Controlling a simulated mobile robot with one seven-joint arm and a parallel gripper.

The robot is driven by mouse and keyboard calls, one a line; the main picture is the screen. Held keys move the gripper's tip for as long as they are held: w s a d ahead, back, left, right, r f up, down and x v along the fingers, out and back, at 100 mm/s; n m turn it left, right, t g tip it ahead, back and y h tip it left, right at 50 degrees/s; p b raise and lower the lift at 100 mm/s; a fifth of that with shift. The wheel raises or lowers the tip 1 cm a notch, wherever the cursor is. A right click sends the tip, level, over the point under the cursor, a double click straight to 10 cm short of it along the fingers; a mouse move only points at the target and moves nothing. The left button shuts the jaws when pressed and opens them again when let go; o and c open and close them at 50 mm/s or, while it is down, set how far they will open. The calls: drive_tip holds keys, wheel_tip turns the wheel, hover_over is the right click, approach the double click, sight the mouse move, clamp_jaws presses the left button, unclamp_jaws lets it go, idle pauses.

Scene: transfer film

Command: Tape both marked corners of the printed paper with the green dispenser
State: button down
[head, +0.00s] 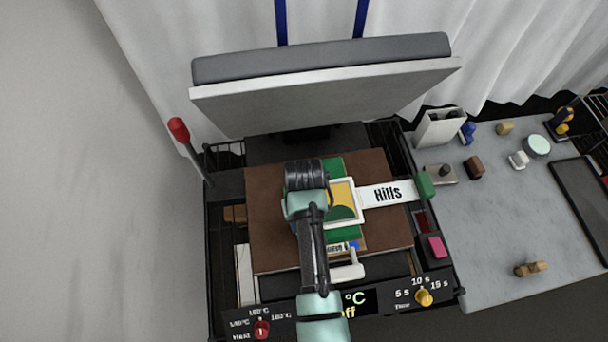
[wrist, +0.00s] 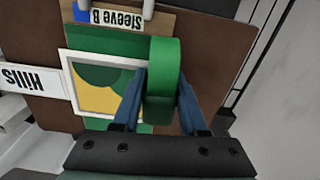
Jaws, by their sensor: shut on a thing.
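The printed paper (head: 343,200), a white-edged sheet with a yellow and green picture, lies on a green piece (head: 334,165) on the brown pad (head: 270,180). It also shows in the wrist view (wrist: 90,95). My gripper (wrist: 160,92) is shut on the green dispenser (wrist: 165,62), which stands between its blue fingers. The dispenser overlaps the paper's right side in the wrist view; I cannot tell whether it touches. In the head view my arm and wrist hide the dispenser and part of the paper. I cannot make out corner marks or tape.
A white "Hills" strip (head: 388,194) with a green end block (head: 425,185) reaches to the paper's right side. A "Sleeve B" label (wrist: 118,18) lies beyond the green piece. The raised press plate (head: 320,90) stands behind. Small objects sit on the right-hand grey table (head: 490,225).

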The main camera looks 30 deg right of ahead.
drive_tip(key=shift+f, duration=0.4)
idle(1.4)
wheel_tip(320, 180, up, 5)
drive_tip(key=p, duration=0.5)
drive_tip(key=shift+r, duration=0.1)
drive_tip(key=shift+r+p, duration=0.35)
drive_tip(key=shift+r, duration=0.55)
idle(0.5)
